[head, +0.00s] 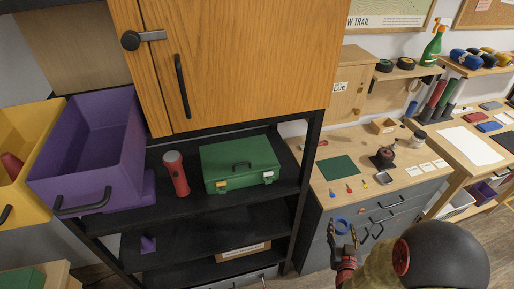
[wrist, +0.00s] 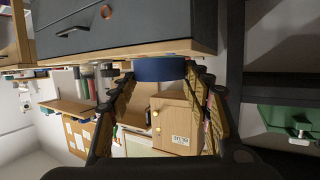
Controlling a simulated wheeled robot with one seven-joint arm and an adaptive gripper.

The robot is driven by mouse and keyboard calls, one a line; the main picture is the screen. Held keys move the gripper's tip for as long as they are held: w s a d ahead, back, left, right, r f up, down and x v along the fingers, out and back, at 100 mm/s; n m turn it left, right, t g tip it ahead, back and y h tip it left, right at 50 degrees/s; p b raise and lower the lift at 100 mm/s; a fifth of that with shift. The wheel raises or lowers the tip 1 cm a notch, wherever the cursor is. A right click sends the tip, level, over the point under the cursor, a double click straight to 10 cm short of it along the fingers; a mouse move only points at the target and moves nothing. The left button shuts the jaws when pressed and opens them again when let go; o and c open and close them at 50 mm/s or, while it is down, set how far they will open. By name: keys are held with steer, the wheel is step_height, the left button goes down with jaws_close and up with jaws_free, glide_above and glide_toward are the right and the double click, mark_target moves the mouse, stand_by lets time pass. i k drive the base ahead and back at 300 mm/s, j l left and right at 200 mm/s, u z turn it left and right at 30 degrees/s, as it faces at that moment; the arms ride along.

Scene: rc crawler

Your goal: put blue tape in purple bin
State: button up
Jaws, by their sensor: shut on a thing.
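The blue tape (head: 342,227) is a small blue ring at the tips of my gripper (head: 345,237), held in the air in front of the grey drawer cabinet. In the wrist view the tape (wrist: 160,69) shows edge-on as a dark blue band between the two fingertips (wrist: 158,75), and the fingers are shut on it. The purple bin (head: 80,190) is at the left on the black shelf, open at the top with a black handle on its front. Its visible inside looks empty. My gripper is well to the right of the bin and lower in the picture.
A yellow bin (head: 22,185) stands left of the purple bin. A red flashlight (head: 176,173) and a green case (head: 240,163) stand on the black shelf (head: 285,187) to its right. A wooden cabinet (head: 240,60) hangs above. The black shelf post (head: 306,190) stands between my gripper and the shelf.

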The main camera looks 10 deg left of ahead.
mark_target(110, 159)
steer(key=l+u, duration=0.1)
steer(key=u, duration=1.6)
steer(key=k+j, duration=0.05)
steer(key=j, duration=0.05)
